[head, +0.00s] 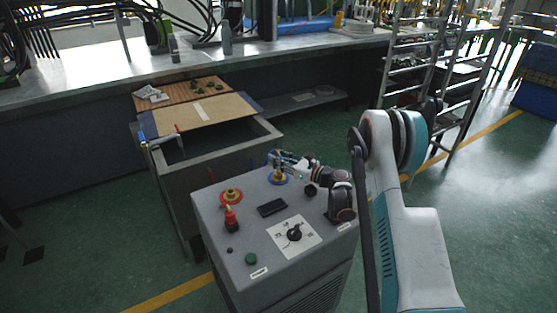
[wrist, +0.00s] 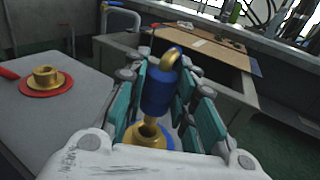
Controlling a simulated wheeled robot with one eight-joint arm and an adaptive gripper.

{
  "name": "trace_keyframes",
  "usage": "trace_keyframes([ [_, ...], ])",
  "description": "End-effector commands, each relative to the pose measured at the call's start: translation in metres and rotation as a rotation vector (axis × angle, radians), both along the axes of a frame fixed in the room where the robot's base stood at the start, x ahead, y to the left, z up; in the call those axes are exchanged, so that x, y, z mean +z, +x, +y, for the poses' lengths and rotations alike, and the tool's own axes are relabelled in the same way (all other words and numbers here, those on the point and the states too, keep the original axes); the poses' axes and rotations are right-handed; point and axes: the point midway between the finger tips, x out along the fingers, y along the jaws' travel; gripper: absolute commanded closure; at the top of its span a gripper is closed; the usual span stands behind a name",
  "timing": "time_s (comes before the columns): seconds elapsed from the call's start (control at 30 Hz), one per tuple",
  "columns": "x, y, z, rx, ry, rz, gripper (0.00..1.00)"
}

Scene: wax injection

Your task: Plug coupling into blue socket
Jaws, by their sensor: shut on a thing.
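My gripper (wrist: 163,95) is shut on a blue coupling (wrist: 159,92) with a brass loop on top and a narrow brass stem below. The stem end is at the opening of the brass blue socket (wrist: 148,134) in the wrist view; I cannot tell whether it is inside or just over it. The blue socket's ring (head: 279,180) shows under my gripper (head: 283,160) in the head view. The red socket (head: 231,196), a brass fitting on a red ring, stands to the left on the machine top and also shows in the wrist view (wrist: 47,79).
The grey machine (head: 222,248) has a red knob (head: 231,218), a black rotary switch (head: 294,234) and a green button (head: 251,258) on top. A grey sink (head: 215,160) stands behind it. A ladder (head: 410,75) stands at right.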

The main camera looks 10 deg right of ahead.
Motion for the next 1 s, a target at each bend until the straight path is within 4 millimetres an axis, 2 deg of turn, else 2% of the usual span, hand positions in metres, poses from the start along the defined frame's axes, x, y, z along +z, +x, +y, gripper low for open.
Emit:
trace_keyframes([
  [0.73,-0.016,0.0,0.0,0.0,0.0,0.0,1.0],
  [0.77,-0.016,0.0,0.0,0.0,0.0,0.0,0.73],
  [0.83,-0.016,0.0,0.0,0.0,0.0,0.0,0.58],
  [0.87,-0.016,0.0,0.0,0.0,0.0,0.0,0.52],
  [1.0,-0.016,0.0,0.0,0.0,0.0,0.0,0.52],
])
